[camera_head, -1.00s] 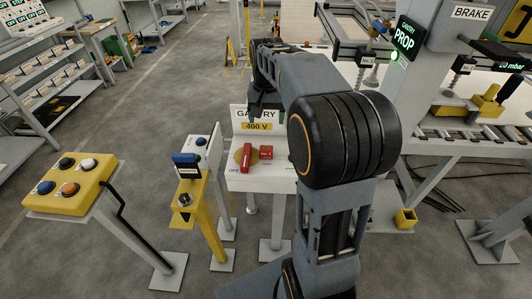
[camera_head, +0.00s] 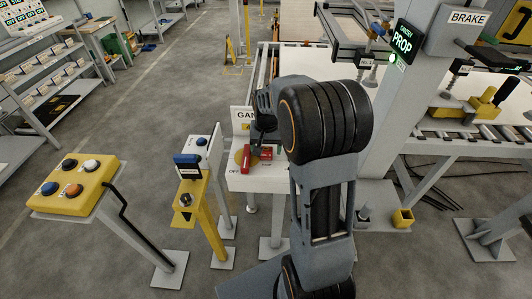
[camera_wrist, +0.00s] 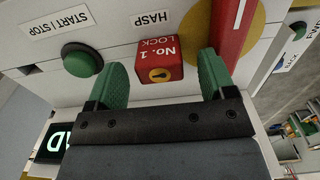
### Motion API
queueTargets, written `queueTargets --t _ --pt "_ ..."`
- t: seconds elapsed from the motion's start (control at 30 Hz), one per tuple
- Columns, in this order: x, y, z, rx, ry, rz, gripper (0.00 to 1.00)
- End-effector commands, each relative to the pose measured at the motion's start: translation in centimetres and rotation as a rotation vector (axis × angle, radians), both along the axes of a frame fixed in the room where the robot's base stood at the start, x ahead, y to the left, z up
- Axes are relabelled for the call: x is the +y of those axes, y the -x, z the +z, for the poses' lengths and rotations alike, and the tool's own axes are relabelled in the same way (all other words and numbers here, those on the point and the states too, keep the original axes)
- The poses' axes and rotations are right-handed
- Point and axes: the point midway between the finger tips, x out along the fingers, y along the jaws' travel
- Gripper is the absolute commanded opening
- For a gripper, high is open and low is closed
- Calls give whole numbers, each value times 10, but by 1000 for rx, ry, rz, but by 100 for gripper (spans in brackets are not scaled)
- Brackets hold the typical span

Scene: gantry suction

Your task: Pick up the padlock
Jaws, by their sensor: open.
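The padlock (camera_wrist: 160,58) is a small red block marked "No. 1 LOCK" with a brass keyhole plate. It sits at the white HASP label on the pale panel. My gripper (camera_wrist: 162,76) is open, with one green-padded finger on each side of the padlock. In the head view the red padlock (camera_head: 265,153) shows on the white GANTRY box, right of the red switch handle (camera_head: 246,157). My wrist hangs just above it there and hides part of the sign.
In the wrist view, the red handle (camera_wrist: 232,25) on its yellow disc stands close to the right finger. A green START/STOP button (camera_wrist: 80,60) is left of the left finger. In the head view, a yellow post with a blue-topped part (camera_head: 187,160) stands left of the box.

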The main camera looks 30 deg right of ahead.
Motion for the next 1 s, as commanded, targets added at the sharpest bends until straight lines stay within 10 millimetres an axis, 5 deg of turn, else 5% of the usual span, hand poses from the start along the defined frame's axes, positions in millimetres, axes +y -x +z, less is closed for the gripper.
queueTargets --t 0.37,0.9,1.0 --pt "0 0 -9 0 0 0 76" --pt "0 0 -8 -1 0 0 24" --pt "0 0 -8 -1 0 0 20"
